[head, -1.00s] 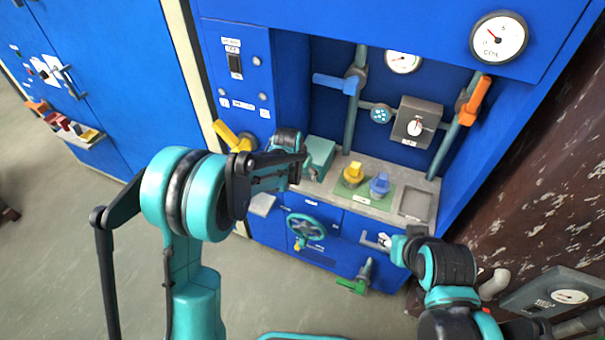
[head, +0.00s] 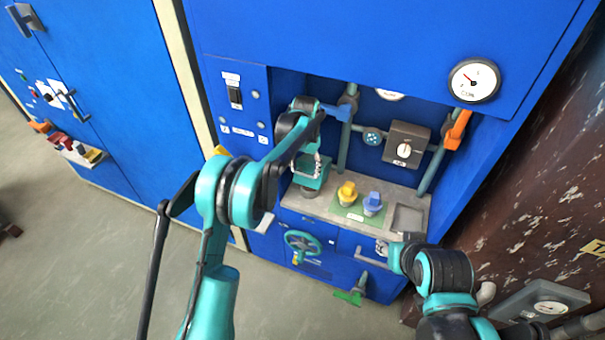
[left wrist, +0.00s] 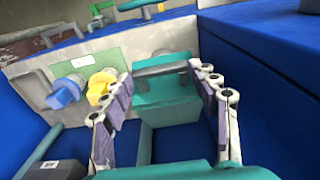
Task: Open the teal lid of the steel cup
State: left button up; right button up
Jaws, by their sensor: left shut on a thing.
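The teal lid (head: 318,176) is a boxy piece over the steel cup (head: 310,193) at the left end of the grey counter. My left gripper (head: 311,163) comes down at the lid from above and hides part of it. In the left wrist view the teal lid (left wrist: 168,102) lies between the two fingers of my left gripper (left wrist: 162,75), with a grey bar across it between the fingertips. The gripper is shut on the lid. How far the lid stands open I cannot tell. My right gripper (head: 383,249) is by the drawer front, its fingers too small to read.
A yellow knob (head: 347,192) and a blue knob (head: 373,204) stand on a green plate right of the cup. A teal valve wheel (head: 303,244) and a drawer handle (head: 371,258) stick out below. Pipes with a blue lever (head: 335,111) rise behind.

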pick_arm(q)
jog(key=shift+w+d+r+p, duration=0.3)
jog(key=shift+w+r+p, duration=0.1)
jog(key=shift+w+r, duration=0.35)
jog(key=shift+w+f, duration=0.1)
jog(key=shift+w, duration=0.05)
